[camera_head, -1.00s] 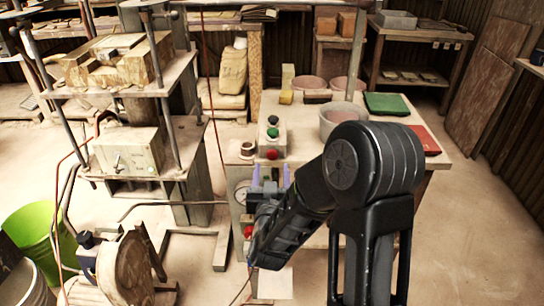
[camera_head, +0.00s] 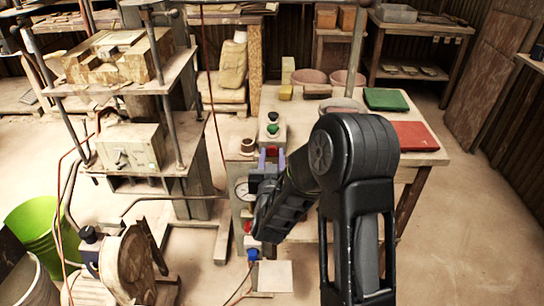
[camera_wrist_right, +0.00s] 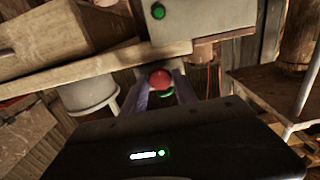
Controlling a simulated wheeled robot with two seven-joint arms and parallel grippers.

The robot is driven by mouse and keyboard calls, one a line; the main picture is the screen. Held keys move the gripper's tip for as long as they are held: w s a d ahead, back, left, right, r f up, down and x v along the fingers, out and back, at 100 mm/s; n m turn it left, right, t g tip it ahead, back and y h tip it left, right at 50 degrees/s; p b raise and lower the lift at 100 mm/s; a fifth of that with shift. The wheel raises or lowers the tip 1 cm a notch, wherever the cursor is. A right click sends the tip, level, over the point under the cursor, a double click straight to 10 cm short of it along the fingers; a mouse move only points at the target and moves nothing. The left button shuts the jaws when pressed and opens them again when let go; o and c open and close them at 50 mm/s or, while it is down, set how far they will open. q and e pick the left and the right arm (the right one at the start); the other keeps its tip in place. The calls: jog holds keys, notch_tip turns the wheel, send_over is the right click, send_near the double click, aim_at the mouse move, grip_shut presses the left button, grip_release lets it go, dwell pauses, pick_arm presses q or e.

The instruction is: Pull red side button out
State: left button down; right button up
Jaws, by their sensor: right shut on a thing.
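The red side button (camera_head: 272,152) is on the near side of a small control box (camera_head: 272,138) with a green and a dark button, on the table. My right gripper (camera_head: 271,159) has its purple fingers on either side of the red button. In the right wrist view the red button (camera_wrist_right: 160,79) shows between the fingertips of the right gripper (camera_wrist_right: 160,86), which is closed on it. A green round part shows just below it. I cannot tell how far the button stands out. My left gripper is not in view.
A gauge (camera_head: 243,188) and another red knob (camera_head: 248,227) are on the panel below, left of my arm. The table holds bowls, a green slab (camera_head: 386,99) and a red slab (camera_head: 415,135). The tile press (camera_head: 120,110) stands at the left.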

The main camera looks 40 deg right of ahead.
grip_shut()
dwell(0.9)
